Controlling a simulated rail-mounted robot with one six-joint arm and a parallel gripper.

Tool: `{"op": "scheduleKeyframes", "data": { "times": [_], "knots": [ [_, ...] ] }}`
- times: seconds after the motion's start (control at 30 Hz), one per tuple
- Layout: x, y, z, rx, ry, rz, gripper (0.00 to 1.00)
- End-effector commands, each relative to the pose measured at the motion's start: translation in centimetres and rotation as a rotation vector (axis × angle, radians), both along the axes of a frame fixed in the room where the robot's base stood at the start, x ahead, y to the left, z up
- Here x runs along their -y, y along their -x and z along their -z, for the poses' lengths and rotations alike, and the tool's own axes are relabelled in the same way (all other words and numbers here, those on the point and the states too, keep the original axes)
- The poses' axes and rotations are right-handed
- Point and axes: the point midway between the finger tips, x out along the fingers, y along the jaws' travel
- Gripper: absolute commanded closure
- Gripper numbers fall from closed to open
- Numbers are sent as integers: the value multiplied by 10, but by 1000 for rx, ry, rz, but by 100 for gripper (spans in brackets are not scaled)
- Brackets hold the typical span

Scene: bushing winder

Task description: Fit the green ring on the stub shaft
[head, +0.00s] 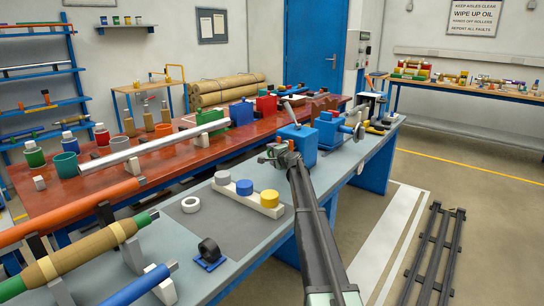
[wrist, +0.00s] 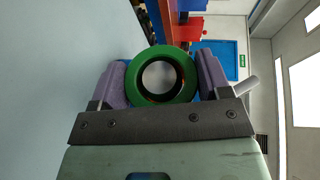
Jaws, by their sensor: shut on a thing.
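The green ring (wrist: 132,80) is between the two purple jaw pads of my gripper (wrist: 161,78) in the wrist view, its hole facing the camera. A pale grey round face (wrist: 160,77) shows through the hole; it may be the stub shaft's end, but I cannot tell how deep it sits. Bits of blue show behind the ring. In the head view my gripper (head: 278,156) is at the near left side of a blue machine housing (head: 299,140) with a grey lever. The ring is not clear there, and the stub shaft is hidden.
Another blue machine (head: 331,127) stands beyond the housing. The lever (wrist: 252,84) is close right.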

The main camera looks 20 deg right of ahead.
Motion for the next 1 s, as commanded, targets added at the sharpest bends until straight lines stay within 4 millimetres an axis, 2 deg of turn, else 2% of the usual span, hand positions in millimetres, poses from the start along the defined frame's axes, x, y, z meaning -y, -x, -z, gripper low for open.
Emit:
{"op": "scheduleKeyframes", "data": {
  "times": [0.4, 1.0],
  "knots": [
    [11, -6, 0, 0, 0, 1, 54],
    [12, -6, 0, 0, 0, 0, 54]
  ]
}}
